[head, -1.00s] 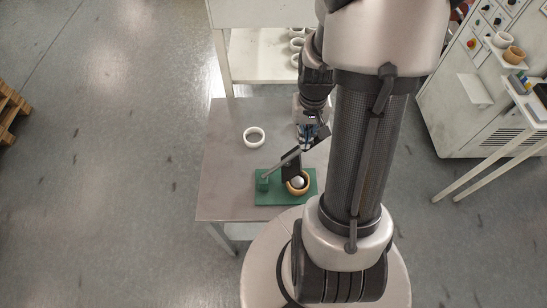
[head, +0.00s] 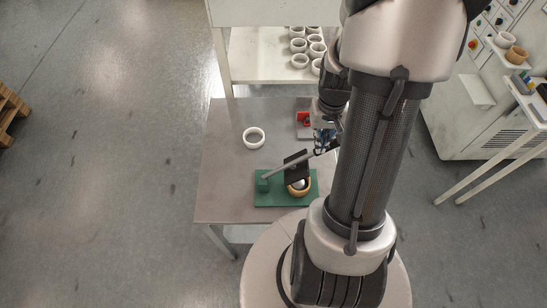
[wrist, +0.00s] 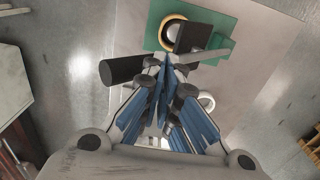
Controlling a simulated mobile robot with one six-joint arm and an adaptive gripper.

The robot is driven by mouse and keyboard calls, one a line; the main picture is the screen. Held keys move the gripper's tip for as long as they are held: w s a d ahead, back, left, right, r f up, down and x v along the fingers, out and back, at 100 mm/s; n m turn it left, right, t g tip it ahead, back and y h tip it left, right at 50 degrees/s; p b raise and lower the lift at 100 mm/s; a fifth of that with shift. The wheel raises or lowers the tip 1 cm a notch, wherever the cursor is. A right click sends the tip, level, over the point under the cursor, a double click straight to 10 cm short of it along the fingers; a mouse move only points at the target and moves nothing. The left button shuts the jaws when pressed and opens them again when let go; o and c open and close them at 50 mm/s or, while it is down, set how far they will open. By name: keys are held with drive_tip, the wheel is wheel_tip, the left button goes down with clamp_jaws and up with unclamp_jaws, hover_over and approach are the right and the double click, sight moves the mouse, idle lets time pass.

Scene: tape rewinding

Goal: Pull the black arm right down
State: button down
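The black arm is a lever with a grey bar (head: 281,170), a black plate (head: 296,167) and a black handle. It is hinged on a green post (head: 263,185) and slants up to the right. Its black plate is above a tan roll with a white centre (head: 299,187) on a green base (head: 260,200). In the wrist view the black handle (wrist: 122,70) sticks out left of my fingertips. My gripper (wrist: 165,64) has its blue fingertips together, over the lever near the handle. Whether they touch it is hard to tell. In the head view my gripper (head: 325,140) is partly hidden.
A white ring (head: 254,138) and a red item (head: 304,119) are on the grey table (head: 225,170). A shelf with several white rings (head: 299,61) is behind. A white cabinet (head: 460,130) stands at the right. The table's left side is clear.

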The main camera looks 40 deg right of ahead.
drive_tip(key=shift+s+d+f+b, duration=0.4)
drive_tip(key=shift+d+f+b, duration=0.1)
drive_tip(key=shift+d+f, duration=0.2)
drive_tip(key=shift+s+d+f+b, duration=0.4)
drive_tip(key=shift+d+f+b, duration=0.1)
drive_tip(key=shift+d+f, duration=0.2)
drive_tip(key=shift+s+d+f+b, duration=0.25)
drive_tip(key=shift+d+f+b, duration=0.1)
drive_tip(key=shift+f+b, duration=0.25)
drive_tip(key=shift+s+d+f+b, duration=0.3)
drive_tip(key=shift+d+f+b, duration=0.15)
drive_tip(key=shift+f, duration=0.2)
drive_tip(key=shift+s+d+f+b, duration=0.3)
drive_tip(key=shift+f+b, duration=0.2)
drive_tip(key=shift+f, duration=0.15)
drive_tip(key=shift+s+d+f+b, duration=0.2)
drive_tip(key=shift+d+f+b, duration=0.1)
drive_tip(key=shift+f+b, duration=0.35)
drive_tip(key=shift+s+d+f+b, duration=0.15)
drive_tip(key=shift+d+f+b, duration=0.15)
drive_tip(key=shift+f+b, duration=0.35)
drive_tip(key=shift+s+d+f+b, duration=0.2)
drive_tip(key=shift+d+f+b, duration=0.15)
drive_tip(key=shift+f, duration=0.45)
